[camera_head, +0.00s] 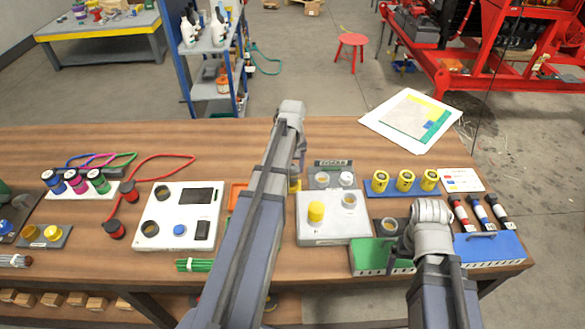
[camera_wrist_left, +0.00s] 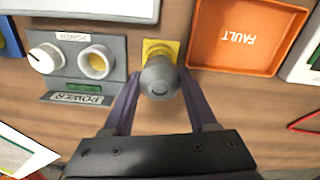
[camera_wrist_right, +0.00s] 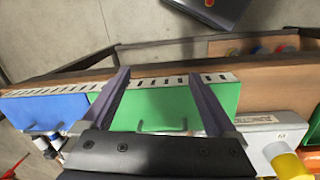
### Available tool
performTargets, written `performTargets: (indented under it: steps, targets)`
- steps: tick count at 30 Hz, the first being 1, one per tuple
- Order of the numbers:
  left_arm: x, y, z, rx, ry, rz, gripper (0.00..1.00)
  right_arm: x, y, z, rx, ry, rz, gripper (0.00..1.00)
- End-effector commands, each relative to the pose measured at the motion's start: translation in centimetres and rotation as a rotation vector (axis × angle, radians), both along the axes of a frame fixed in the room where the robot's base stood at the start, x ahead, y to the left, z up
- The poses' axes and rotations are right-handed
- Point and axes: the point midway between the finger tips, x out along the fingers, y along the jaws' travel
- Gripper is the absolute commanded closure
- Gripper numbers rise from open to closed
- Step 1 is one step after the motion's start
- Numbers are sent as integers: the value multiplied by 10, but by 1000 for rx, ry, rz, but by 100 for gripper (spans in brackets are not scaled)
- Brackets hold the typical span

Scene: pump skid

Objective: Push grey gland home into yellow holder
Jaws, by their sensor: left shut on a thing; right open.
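The grey gland (camera_wrist_left: 160,80) is a rounded grey piece between the fingers of my left gripper (camera_wrist_left: 160,92) in the left wrist view. My left gripper is shut on it. The yellow holder (camera_wrist_left: 161,47) shows directly behind the gland, which covers its lower part. How deep the gland sits in the holder is hidden. In the head view a bit of the yellow holder (camera_head: 296,185) shows beside my left arm, which hides the gland. My right gripper (camera_wrist_right: 157,80) is open and empty above the green box (camera_wrist_right: 160,108) at the bench's front edge.
An orange FAULT tray (camera_wrist_left: 247,38) lies right of the holder in the left wrist view. A grey POWER panel (camera_wrist_left: 88,55) stands left of it. The white box with a yellow button (camera_head: 333,228) and the blue box (camera_head: 488,248) flank my right arm.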

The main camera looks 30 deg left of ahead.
Motion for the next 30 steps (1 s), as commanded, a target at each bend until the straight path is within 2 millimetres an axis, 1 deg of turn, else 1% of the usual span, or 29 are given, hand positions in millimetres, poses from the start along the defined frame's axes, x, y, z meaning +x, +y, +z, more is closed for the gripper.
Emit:
performTargets:
  steps: [19,30]
  targets:
    - [0,0,-1,0,0,0,100,0,0,-1,0,0,0,7]
    - [0,0,-7,0,0,0,100,0,0,-7,0,0,0,7]
